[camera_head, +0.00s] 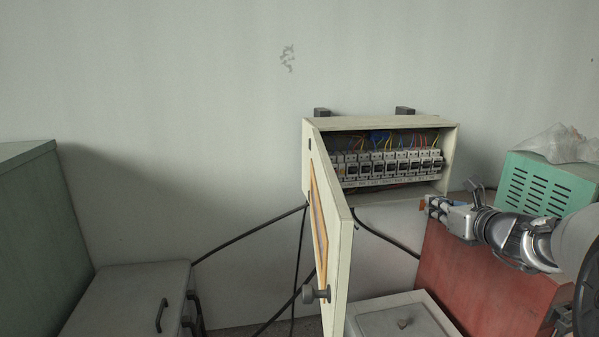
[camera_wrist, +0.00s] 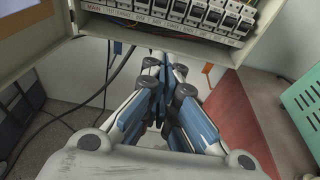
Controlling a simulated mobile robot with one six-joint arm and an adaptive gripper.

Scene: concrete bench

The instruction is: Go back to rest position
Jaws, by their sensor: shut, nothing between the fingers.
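My gripper (camera_head: 433,207) is in front of the lower right corner of an open fuse box in the head view. In the wrist view my gripper (camera_wrist: 165,66) points at the underside of the box, its fingers together with nothing between them. The fuse box (camera_head: 452,160) hangs on the wall with its door (camera_head: 340,240) swung open towards me. A row of breakers (camera_head: 390,166) and coloured wires show inside. The breakers (camera_wrist: 195,14) also show at the top of the wrist view, one labelled MAIN. I cannot tell whether the gripper touches the box.
A red box (camera_head: 470,275) stands below my arm, with a green slotted case (camera_head: 545,185) and a plastic bag (camera_head: 560,143) behind. A pale lidded box (camera_head: 405,315) sits below the fuse box. Black cables (camera_head: 250,232) hang left of the door.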

